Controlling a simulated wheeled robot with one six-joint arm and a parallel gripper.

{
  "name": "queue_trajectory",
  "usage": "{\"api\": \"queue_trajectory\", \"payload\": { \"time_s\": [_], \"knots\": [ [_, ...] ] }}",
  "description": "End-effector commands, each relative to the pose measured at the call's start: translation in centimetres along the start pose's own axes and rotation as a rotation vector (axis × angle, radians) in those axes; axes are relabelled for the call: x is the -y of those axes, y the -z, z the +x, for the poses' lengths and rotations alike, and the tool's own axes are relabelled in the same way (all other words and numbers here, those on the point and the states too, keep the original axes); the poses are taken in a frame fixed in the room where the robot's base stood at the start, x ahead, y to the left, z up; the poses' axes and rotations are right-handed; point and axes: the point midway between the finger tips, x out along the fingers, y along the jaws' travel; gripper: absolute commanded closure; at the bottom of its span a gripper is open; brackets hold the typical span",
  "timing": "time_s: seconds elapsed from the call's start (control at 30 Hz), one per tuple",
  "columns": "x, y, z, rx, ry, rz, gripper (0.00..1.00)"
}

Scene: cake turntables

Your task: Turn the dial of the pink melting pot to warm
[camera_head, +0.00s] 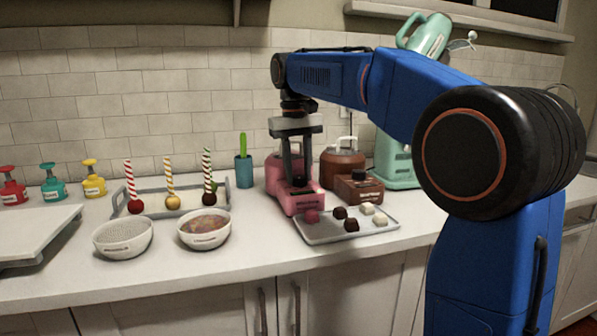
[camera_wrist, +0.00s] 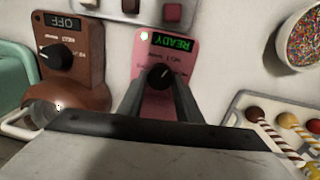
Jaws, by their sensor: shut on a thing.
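The pink melting pot (camera_head: 299,203) stands on the counter near its middle, behind the tray of sweets. In the wrist view its pink front panel (camera_wrist: 147,60) appears upside down, with a green display (camera_wrist: 172,42) reading READY and a small lit lamp (camera_wrist: 144,36). Its black dial (camera_wrist: 160,73) sits between the fingertips of my gripper (camera_wrist: 160,85), which is shut on it. In the head view my gripper (camera_head: 297,178) reaches down onto the pink pot, and its fingers hide the dial. The dial's small lettering is too blurred to read fully.
A brown melting pot (camera_head: 359,189), its display (camera_wrist: 63,21) reading OFF, stands close to the right. A tray of sweets (camera_head: 327,238) lies directly in front. Bowls (camera_head: 205,243), a tray of candy sticks (camera_head: 227,195) and a teal cup (camera_head: 244,172) stand left. A mint mixer (camera_head: 395,166) stands right.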

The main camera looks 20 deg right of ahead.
Motion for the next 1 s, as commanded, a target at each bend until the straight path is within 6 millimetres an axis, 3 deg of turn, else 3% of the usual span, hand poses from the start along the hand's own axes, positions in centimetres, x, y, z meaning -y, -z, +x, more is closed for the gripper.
{"api": "queue_trajectory", "payload": {
  "time_s": [0.27, 1.0],
  "knots": [
    [0.03, -0.06, -0.02, -0.009, -0.001, -0.140, 0.91],
    [0.15, -0.25, -0.08, -0.048, 0.000, -0.730, 0.91]
  ]
}}
